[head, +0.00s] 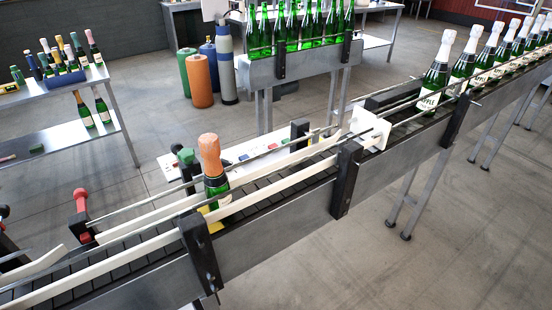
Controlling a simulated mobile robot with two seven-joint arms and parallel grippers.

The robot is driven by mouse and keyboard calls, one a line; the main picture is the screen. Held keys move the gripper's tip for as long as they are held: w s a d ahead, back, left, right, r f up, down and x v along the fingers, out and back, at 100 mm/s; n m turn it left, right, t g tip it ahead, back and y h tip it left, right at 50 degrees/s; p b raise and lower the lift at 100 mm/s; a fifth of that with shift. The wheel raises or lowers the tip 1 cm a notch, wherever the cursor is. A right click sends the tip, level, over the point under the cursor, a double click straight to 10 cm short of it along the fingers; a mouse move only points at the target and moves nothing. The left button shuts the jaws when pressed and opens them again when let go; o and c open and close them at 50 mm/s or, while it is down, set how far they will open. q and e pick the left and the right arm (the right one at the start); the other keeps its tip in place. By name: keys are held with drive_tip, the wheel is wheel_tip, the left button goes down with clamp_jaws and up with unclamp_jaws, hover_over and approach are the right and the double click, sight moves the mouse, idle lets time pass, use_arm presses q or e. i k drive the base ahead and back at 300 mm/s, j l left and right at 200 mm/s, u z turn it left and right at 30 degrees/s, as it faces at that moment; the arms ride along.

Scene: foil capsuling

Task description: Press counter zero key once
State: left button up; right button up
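No counter or zero key can be clearly made out in the head view. A low white panel (232,155) with small coloured marks lies behind the conveyor, partly hidden by the rails. A white box-shaped part (370,127) sits across the conveyor at the middle right; no keys can be read on it. A green bottle with an orange foil top (210,158) stands upright between the conveyor rails. Neither of my grippers is in view.
The conveyor (265,210) runs from lower left to upper right, with several white-topped bottles (462,68) at its far end. Green bottles (300,28) stand in a rack behind. Gas cylinders (198,80) and a bottle table (60,95) are at the back left.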

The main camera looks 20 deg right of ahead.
sight(244, 157)
drive_tip(key=i+l, duration=0.1)
drive_tip(key=l, duration=0.3)
drive_tip(key=i+l, duration=0.1)
drive_tip(key=l, duration=0.3)
drive_tip(key=i+l, duration=0.1)
drive_tip(key=l, duration=0.35)
